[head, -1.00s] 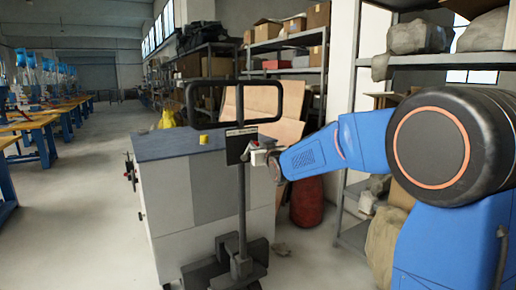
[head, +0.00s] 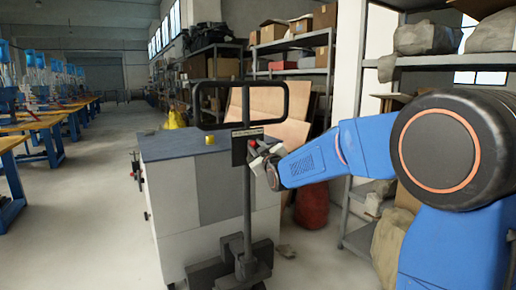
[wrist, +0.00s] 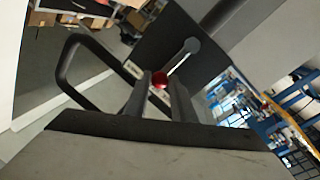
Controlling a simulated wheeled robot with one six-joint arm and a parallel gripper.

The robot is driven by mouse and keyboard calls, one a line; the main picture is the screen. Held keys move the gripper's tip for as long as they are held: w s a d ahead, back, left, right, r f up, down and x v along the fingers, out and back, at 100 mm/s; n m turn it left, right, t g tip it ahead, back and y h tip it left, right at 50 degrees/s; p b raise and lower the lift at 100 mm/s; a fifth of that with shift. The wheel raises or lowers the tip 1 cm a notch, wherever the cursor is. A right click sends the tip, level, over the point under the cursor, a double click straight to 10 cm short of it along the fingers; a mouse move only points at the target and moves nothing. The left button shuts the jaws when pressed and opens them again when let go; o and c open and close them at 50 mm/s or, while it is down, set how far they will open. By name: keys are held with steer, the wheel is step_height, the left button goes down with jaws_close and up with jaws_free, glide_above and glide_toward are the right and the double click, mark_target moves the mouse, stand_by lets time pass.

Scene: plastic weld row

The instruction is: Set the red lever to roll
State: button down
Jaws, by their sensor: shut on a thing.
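The red lever (head: 251,143) sits on a black plate on the upright post of a black stand. In the wrist view its red knob (wrist: 160,79) is between my fingers, and its grey stem runs up and right to a rounded pivot. My gripper (head: 261,154) reaches in from the right and is shut on the knob; its fingers (wrist: 160,92) show on both sides of it in the wrist view. The plate (head: 238,150) has a pale label strip (head: 247,132) along its top, too small to read. No roll mark can be made out.
The stand's black loop handle (head: 239,84) rises above the plate. A grey cabinet (head: 180,205) with a yellow button (head: 209,140) stands behind it. A shelf rack is at the right, near my arm. Open floor (head: 75,225) lies to the left.

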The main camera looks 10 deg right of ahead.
steer(key=shift+a, duration=0.1)
stand_by(0.4)
steer(key=c, duration=1.5)
jaws_free()
steer(key=s+d, duration=0.1)
steer(key=s, duration=0.4)
steer(key=s+f, duration=0.1)
steer(key=s, duration=0.5)
steer(key=s+d, duration=0.1)
steer(key=s, duration=0.5)
steer(key=shift+s+d+f, duration=0.1)
steer(key=shift+d+f, duration=0.2)
steer(key=shift+f, duration=0.1)
